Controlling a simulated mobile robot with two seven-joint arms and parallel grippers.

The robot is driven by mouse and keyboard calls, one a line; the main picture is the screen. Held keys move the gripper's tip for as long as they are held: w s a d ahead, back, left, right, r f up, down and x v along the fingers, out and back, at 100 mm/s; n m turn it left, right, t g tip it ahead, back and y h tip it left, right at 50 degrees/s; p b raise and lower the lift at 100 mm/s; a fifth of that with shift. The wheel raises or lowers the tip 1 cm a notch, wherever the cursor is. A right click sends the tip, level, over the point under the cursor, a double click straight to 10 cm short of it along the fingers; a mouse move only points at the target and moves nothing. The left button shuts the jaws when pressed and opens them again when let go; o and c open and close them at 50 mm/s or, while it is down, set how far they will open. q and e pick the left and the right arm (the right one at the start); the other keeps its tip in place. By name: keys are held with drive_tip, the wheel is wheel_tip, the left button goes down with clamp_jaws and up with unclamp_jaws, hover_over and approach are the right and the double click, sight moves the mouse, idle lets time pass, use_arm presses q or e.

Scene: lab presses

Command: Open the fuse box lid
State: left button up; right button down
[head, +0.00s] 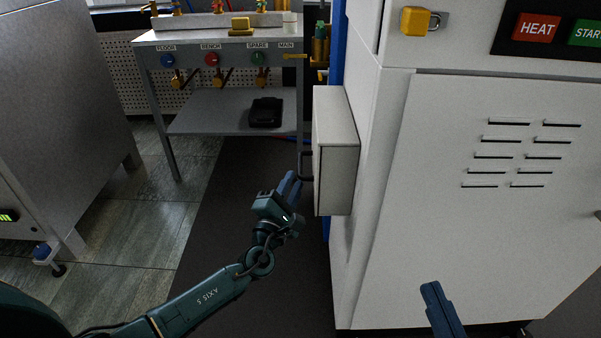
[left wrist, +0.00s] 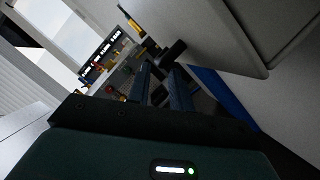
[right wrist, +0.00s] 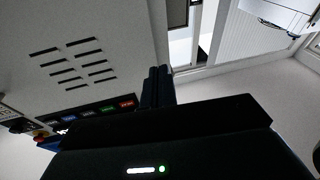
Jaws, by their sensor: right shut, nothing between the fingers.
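The fuse box (head: 338,180) is a pale grey box on the left side of the white press cabinet; its lid looks closed. A dark bar handle (head: 305,165) sticks out from its left face. My left gripper (head: 290,184) is at this handle, just left of the box. In the left wrist view its two fingers (left wrist: 163,78) are apart, with the dark handle (left wrist: 173,50) at their tips; I cannot tell whether they touch it. My right gripper (head: 432,290) is shut and empty in front of the press, and its closed fingers show in the right wrist view (right wrist: 157,80).
The white press cabinet (head: 480,240) fills the right, with a yellow padlock (head: 415,21) and HEAT button (head: 536,28) above. A metal valve bench (head: 215,105) stands behind, holding a black object (head: 266,112) on its shelf. A grey cabinet (head: 60,110) stands left; floor between is clear.

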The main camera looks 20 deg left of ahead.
sight(300, 167)
use_arm(q)
drive_tip(key=shift+b+x, duration=0.6)
drive_tip(key=shift+x, duration=2.15)
drive_tip(key=shift+c, duration=0.5)
clamp_jaws()
